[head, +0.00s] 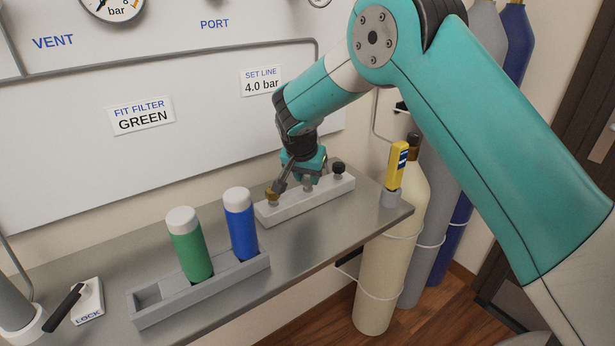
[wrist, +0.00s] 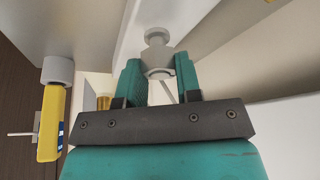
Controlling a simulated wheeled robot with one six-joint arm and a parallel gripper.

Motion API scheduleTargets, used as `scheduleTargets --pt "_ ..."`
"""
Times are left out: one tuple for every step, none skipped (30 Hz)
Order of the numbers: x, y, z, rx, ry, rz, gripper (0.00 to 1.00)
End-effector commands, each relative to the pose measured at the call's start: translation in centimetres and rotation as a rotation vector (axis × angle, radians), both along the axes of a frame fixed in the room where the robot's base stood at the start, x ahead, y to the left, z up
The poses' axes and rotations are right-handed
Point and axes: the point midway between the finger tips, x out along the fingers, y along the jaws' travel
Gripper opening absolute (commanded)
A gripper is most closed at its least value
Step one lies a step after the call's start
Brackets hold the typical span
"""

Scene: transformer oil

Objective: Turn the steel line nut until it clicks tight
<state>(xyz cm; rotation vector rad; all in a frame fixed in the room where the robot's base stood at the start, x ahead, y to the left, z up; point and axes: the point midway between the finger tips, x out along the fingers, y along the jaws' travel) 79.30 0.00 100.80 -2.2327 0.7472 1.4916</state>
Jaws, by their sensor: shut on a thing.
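The steel line nut (wrist: 158,58) is a grey metal piece with a rounded knob, seen between my fingers in the wrist view. In the head view, a grey steel fitting (head: 308,184) stands in the middle of a white block (head: 293,205). My gripper (wrist: 158,78) is shut on the steel nut, one teal finger on each side. In the head view, my gripper (head: 300,178) reaches down over the block and partly hides its fittings. How tight the nut is does not show.
A brass fitting (head: 272,193) and a black-topped fitting (head: 339,169) flank the steel one closely. A yellow device (head: 396,166) stands in a grey holder at the bench's right end. Green (head: 190,246) and blue (head: 241,225) canisters stand in a grey tray at front left.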

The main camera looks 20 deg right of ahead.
Motion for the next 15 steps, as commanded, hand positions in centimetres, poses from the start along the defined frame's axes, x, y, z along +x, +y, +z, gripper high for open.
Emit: scheduleTargets --pt "0.03 0.06 -0.03 0.0 -0.001 -0.02 0.08" --pt "0.03 0.05 -0.02 0.0 -0.001 -0.032 0.08" --pt "0.03 0.04 -0.01 0.0 -0.001 -0.048 0.08" --pt "0.02 0.05 0.0 0.001 -0.001 -0.057 0.08" --pt "0.03 0.05 0.01 0.001 0.0 -0.065 0.08" --pt "0.05 0.05 0.03 0.001 -0.002 -0.074 0.08" --pt "0.06 0.05 0.04 0.001 -0.002 -0.08 0.08" --pt "0.06 0.03 0.04 0.001 -0.002 -0.087 0.08" --pt "0.05 0.02 0.06 0.001 -0.002 -0.092 0.08" --pt "0.05 0.01 0.06 0.001 -0.002 -0.096 0.08" --pt "0.04 0.01 0.06 0.0 -0.001 -0.099 0.08" --pt "0.04 0.01 0.06 0.0 -0.001 -0.101 0.08" --pt "0.04 0.0 0.06 0.0 -0.001 -0.104 0.08" --pt "0.04 0.0 0.06 0.0 -0.001 -0.104 0.08" --pt "0.03 -0.01 0.06 0.0 -0.001 -0.105 0.08"
